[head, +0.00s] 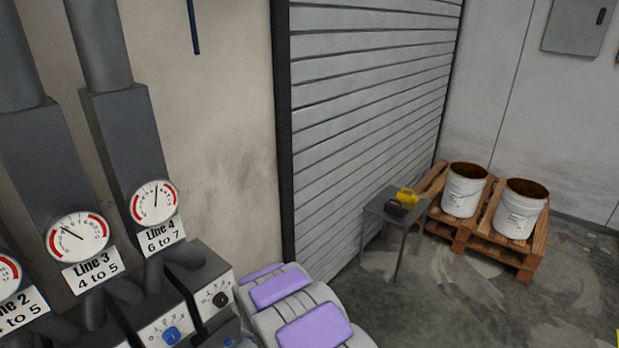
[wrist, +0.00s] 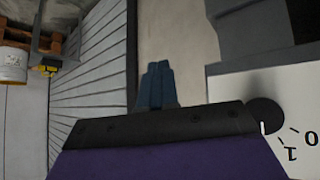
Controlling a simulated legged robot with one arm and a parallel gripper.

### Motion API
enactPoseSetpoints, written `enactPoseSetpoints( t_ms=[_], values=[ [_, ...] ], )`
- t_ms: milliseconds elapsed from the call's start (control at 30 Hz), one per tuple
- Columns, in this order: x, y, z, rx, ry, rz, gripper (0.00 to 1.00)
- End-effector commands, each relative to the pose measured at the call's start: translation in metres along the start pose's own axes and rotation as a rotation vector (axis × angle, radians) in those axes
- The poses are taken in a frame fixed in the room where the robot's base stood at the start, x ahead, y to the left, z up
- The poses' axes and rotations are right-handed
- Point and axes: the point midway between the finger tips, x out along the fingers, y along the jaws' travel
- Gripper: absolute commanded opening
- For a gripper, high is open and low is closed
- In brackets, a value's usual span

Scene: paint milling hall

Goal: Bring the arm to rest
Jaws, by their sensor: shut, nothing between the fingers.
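My gripper (wrist: 158,70) shows in the wrist view as two blue-grey fingers lying together beyond a black and purple wrist body, with nothing between them. Part of a white panel with a dark round knob (wrist: 265,114) and the marks 0 and 1 is at the right of that view, close beside the wrist body. I cannot tell whether they touch. In the head view my white arm with purple pads (head: 312,331) shows at the bottom centre; the fingers cannot be made out there.
Line 3 gauge (head: 77,237) and Line 4 gauge (head: 155,202) stand above control boxes with a blue knob (head: 171,335) and a black knob (head: 221,299). A small table (head: 381,211) and a pallet (head: 485,252) with two buckets stand right, near the shutter (head: 365,110). Floor at lower right is mostly clear.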

Motion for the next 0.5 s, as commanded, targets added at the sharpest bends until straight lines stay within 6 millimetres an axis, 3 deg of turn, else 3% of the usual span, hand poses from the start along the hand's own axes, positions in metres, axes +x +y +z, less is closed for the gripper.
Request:
enactPoseSetpoints(
  t_ms=[267,500],
  values=[
    [-0.085,0.046,-0.015,0.073,-0.146,-0.048,0.0],
    [-0.166,0.081,-0.004,0.126,-0.286,-0.075,0.0]
  ],
)
